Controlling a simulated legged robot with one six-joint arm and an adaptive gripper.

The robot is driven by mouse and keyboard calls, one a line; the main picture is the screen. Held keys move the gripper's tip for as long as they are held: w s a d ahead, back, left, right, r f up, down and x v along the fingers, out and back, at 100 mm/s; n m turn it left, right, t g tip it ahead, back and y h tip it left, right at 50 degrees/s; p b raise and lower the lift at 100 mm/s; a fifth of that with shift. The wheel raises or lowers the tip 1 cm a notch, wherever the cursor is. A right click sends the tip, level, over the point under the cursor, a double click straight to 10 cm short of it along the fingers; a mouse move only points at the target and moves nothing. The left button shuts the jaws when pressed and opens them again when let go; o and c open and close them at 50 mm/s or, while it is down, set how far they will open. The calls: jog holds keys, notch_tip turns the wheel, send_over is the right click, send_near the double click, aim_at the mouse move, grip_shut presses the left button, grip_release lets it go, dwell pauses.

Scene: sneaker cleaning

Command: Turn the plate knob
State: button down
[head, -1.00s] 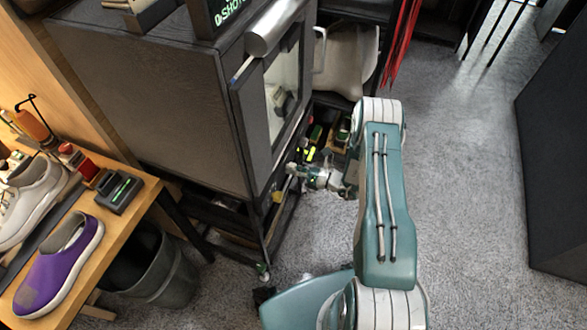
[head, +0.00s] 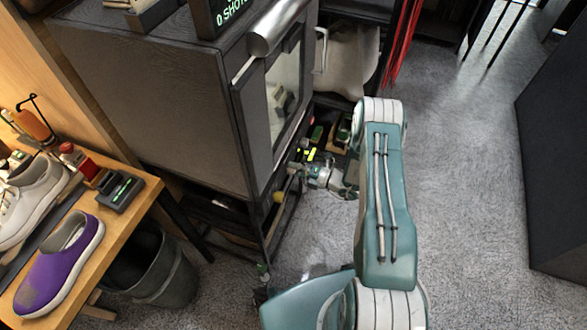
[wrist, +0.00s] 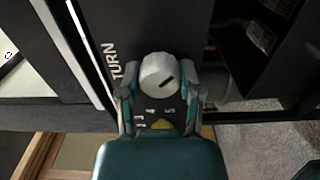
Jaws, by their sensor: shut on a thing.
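The plate knob (wrist: 157,72) is a round, pale grey knob with a dark slanted mark, on a dark panel beside the word TURN in the wrist view. My gripper (wrist: 158,84) has one finger on each side of the knob and is shut on it. A yellow spot and small white markings show on the panel just below the knob. In the head view my gripper (head: 308,174) reaches the front of the dark cabinet (head: 170,100). The knob is too small and too covered to make out there.
A wooden bench (head: 128,222) at the left holds a purple shoe (head: 60,265) and a pale sneaker (head: 30,200). A bin (head: 165,275) stands beneath it. A dark block (head: 555,190) stands at the right. Grey carpet (head: 460,200) between my arm and that block is clear.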

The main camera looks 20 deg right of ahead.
jog(key=m, duration=0.4)
jog(key=shift+d+f+m, duration=0.1)
jog(key=shift+m, duration=0.2)
jog(key=m, duration=0.4)
jog(key=shift+m, duration=0.4)
jog(key=shift+c, duration=1.3)
grip_release()
jog(key=shift+s+d, duration=0.1)
jog(key=shift+d, duration=0.1)
jog(key=v, duration=1.1)
jog(key=shift+s+d, duration=0.15)
jog(key=shift+d, duration=0.1)
